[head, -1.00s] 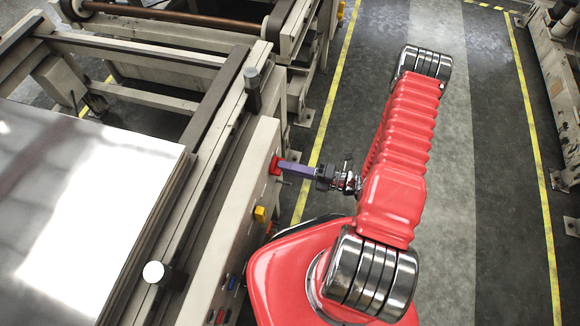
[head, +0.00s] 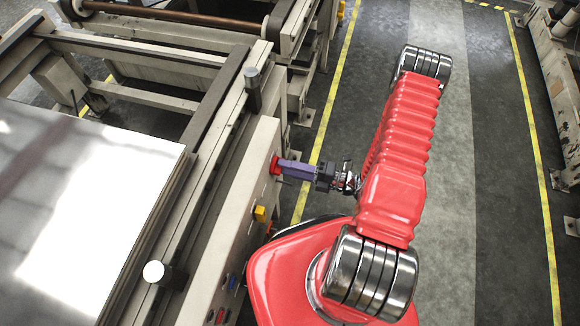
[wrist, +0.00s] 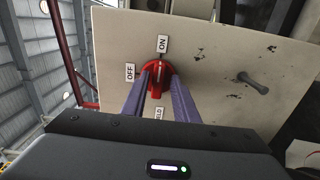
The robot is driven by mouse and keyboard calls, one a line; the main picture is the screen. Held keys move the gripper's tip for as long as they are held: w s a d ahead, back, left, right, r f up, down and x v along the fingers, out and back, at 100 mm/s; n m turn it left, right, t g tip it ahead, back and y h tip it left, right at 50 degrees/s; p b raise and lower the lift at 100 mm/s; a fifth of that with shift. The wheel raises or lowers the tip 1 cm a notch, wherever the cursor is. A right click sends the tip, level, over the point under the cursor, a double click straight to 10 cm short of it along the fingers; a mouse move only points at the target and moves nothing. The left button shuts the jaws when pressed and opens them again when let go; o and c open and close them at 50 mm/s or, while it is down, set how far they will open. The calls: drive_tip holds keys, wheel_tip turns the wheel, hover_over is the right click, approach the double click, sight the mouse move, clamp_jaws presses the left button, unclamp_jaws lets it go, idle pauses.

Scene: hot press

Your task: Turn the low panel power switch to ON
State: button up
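The red power switch (wrist: 158,80) is on the pale panel face in the wrist view, with ON above it, OFF to its left and a third, partly hidden label below. Its handle stands roughly upright in that view, its pale mark towards ON. It also shows as a red knob (head: 275,165) on the panel side in the head view. My gripper (head: 283,167) reaches it from the right. Its two purple fingers (wrist: 159,79) lie on either side of the handle, closed on it. The fingers hide part of the red base.
A dark lever (wrist: 253,82) sticks out of the panel to the right of the switch. A yellow knob (head: 260,213) and several coloured buttons are nearer along the panel. The press bed with a shiny plate (head: 90,210) lies left; open floor (head: 440,150) is right.

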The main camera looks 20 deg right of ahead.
drive_tip(key=shift+o, duration=0.5)
drive_tip(key=shift+d+r, duration=0.1)
drive_tip(key=shift+d, duration=0.05)
drive_tip(key=v, duration=1.3)
drive_tip(key=shift+s+d, duration=0.2)
drive_tip(key=shift+s, duration=0.05)
